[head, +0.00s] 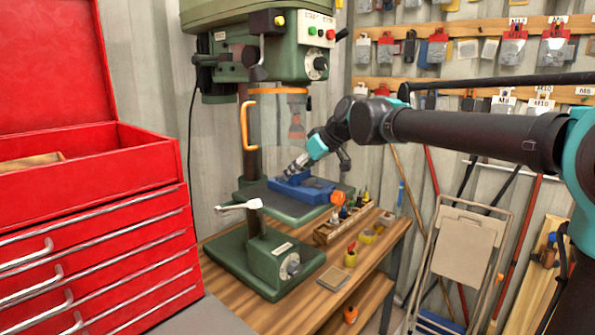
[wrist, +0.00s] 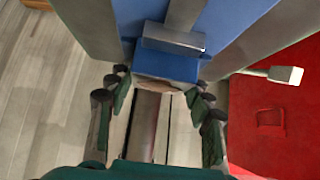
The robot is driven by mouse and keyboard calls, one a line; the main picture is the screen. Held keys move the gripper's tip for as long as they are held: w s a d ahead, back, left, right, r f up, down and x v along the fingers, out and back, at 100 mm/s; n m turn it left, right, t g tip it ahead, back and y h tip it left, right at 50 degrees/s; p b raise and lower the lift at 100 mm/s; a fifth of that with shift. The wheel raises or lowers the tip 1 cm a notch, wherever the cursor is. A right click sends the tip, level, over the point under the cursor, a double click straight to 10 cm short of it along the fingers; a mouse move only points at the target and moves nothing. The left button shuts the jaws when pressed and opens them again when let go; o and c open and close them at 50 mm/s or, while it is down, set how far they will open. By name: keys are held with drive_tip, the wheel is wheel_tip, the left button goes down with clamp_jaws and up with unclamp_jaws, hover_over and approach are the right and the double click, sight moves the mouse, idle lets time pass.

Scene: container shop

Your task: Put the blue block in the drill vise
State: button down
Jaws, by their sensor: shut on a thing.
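The blue drill vise (head: 318,192) sits on the green drill press table. My gripper (head: 292,168) reaches down from the right to the vise's left part. In the wrist view my gripper (wrist: 160,88) has its fingertips on either side of a blue piece, which I take to be the blue block (wrist: 165,67), and is shut on it. A grey metal plate (wrist: 174,39) lies just beyond it, and the vise's blue surface (wrist: 235,18) shows at the top. The block cannot be told apart from the vise in the head view, and whether it touches the jaws is unclear.
The green drill press head (head: 260,40) hangs above the vise. An orange handle (head: 250,124) and a pale lever (head: 240,205) stick out to the left. A red tool chest (head: 90,250) stands left. A small wooden holder with tools (head: 335,228) stands on the bench in front.

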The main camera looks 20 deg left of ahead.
drive_tip(key=c, duration=0.6)
unclamp_jaws()
drive_tip(key=shift+c, duration=0.2)
drive_tip(key=v, duration=1.2)
drive_tip(key=shift+d, duration=0.1)
